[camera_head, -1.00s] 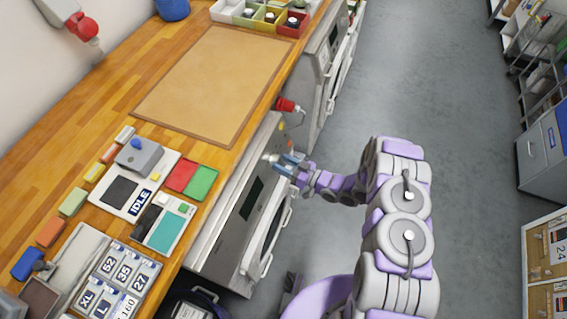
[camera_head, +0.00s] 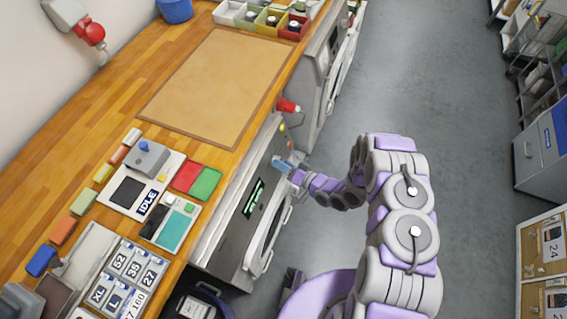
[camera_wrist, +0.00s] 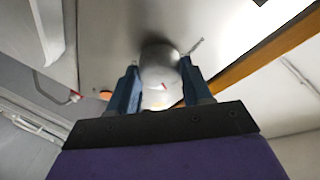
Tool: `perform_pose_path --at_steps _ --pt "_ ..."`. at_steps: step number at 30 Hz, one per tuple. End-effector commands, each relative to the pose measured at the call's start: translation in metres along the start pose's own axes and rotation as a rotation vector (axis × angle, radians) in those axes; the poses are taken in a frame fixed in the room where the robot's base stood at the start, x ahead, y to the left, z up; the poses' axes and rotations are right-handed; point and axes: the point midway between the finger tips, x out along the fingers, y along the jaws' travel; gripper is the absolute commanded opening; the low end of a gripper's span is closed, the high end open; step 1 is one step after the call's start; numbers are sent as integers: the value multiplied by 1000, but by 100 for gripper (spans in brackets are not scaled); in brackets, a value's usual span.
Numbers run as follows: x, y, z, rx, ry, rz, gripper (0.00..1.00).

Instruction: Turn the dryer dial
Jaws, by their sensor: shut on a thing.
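The dryer (camera_head: 228,232) stands under the front of the wooden counter, its grey panel and round door facing the aisle. Its display (camera_head: 253,198) shows lit green characters, too small to read. The round grey dial (camera_wrist: 160,72), with a small red mark, is between my fingers in the wrist view. My gripper (camera_wrist: 160,88) is shut on the dial, one blue finger on each side. In the head view my gripper (camera_head: 281,165) is at the dryer's upper front and hides the dial.
A red plug (camera_head: 288,105) sticks out near the counter edge beyond my gripper. A second machine (camera_head: 318,85) stands further along. The counter (camera_head: 95,125) holds a tan mat (camera_head: 218,85) and a box with a blue knob (camera_head: 147,158).

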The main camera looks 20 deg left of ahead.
Motion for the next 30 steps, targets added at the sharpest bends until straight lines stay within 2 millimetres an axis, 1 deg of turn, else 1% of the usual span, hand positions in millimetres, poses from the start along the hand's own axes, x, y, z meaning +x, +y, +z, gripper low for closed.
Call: perform_pose_path --at_steps 1,9,20,21,27,28,30 --pt "0 1 -4 13 7 10 18" --pt "0 2 -4 55 6 25 18" --pt "0 3 -5 57 7 27 18" --pt "0 3 -5 57 6 27 53" --pt "-1 1 -3 57 3 24 72" --pt "-1 1 -2 57 2 24 74" --pt "-1 1 -2 57 1 23 74"
